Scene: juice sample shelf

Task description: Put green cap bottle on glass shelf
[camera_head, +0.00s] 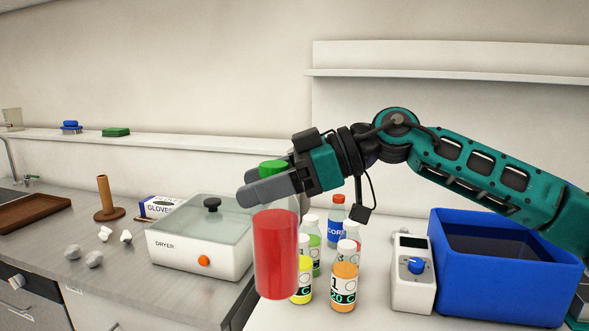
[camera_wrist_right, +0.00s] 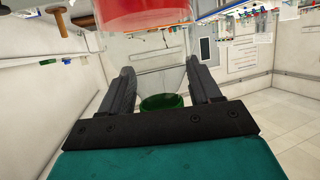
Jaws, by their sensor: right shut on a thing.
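My right gripper (camera_head: 262,188) is shut on the green cap bottle (camera_head: 276,255), just below its cap. The bottle has a green cap (camera_head: 273,165) and a wide red body, and it hangs about upright in front of the smaller bottles. In the right wrist view, the green cap (camera_wrist_right: 162,102) sits between the two fingers, with the clear neck and red body (camera_wrist_right: 150,15) beyond. A long pale shelf (camera_head: 450,76) runs along the wall at upper right; I cannot tell whether it is glass. My left gripper is not in view.
Several small juice bottles (camera_head: 344,290) stand behind and right of the held bottle. A white dryer (camera_head: 195,253) is left, a white device (camera_head: 413,280) and a blue bin (camera_head: 500,285) right. A lower wall shelf (camera_head: 165,142) holds a green sponge (camera_head: 116,132). The upper right shelf looks bare.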

